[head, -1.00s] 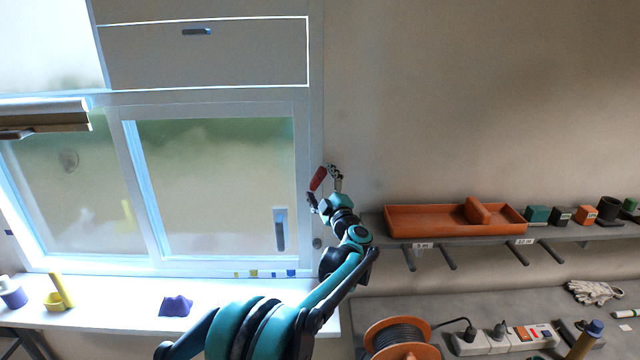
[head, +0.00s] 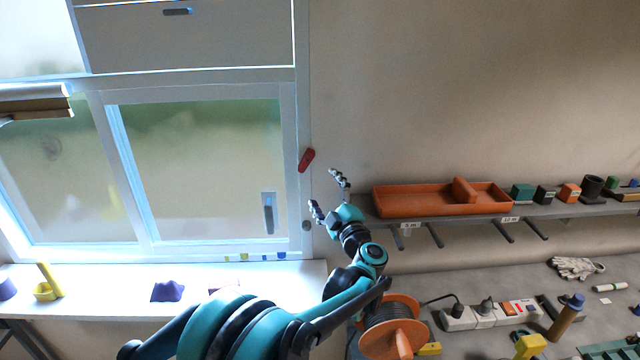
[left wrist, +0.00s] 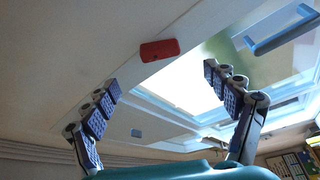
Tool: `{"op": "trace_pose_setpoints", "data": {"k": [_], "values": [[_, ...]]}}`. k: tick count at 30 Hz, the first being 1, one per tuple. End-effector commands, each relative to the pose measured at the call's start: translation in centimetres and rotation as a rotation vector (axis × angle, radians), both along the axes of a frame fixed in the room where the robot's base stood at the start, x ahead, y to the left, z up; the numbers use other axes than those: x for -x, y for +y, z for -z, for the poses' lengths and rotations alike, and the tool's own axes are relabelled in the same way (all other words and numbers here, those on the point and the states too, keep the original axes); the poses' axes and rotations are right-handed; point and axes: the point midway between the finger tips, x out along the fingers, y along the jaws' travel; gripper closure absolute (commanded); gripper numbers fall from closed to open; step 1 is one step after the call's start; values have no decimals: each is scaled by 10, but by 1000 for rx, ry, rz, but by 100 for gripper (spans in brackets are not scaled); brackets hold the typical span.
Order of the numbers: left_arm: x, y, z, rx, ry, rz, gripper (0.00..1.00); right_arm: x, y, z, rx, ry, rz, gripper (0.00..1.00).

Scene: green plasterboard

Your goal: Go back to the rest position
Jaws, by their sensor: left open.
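My left gripper (head: 327,191) is open and empty in front of the wall, just right of the window frame. In the head view a red object (head: 306,160) is on the window frame's right edge, up and left of the fingertips and apart from them. In the left wrist view the red object (left wrist: 160,50) shows beyond and between the two spread fingers (left wrist: 162,92). My right gripper is in neither view.
An orange tray (head: 420,203) stands on the wall shelf, with small boxes to its right. A cable reel (head: 398,312), a power strip (head: 475,318) and gloves (head: 577,267) are on the bench below. A purple object (head: 167,291) lies on the white sill (head: 110,300).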

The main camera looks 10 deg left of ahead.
Motion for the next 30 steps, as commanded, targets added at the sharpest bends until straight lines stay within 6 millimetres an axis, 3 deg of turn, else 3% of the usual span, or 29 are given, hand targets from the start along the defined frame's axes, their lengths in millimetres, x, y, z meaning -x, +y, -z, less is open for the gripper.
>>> {"op": "trace_pose_setpoints", "data": {"k": [9, 13, 17, 20, 23, 25, 30], "values": [[1, 0, -1, -4, 0, 5, 14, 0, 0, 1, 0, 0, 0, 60], [5, -6, -17, -61, -4, 80, 14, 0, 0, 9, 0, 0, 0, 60], [22, -23, -40, -198, 19, 261, 14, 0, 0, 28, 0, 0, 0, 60], [48, -44, -40, -331, 87, 429, 14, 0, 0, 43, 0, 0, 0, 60], [83, -61, -17, -454, 200, 583, 14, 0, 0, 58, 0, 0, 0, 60], [113, -69, 12, -532, 306, 678, 14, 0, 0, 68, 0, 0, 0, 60], [200, -64, 111, -674, 630, 853, 14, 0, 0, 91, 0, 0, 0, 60]]}}
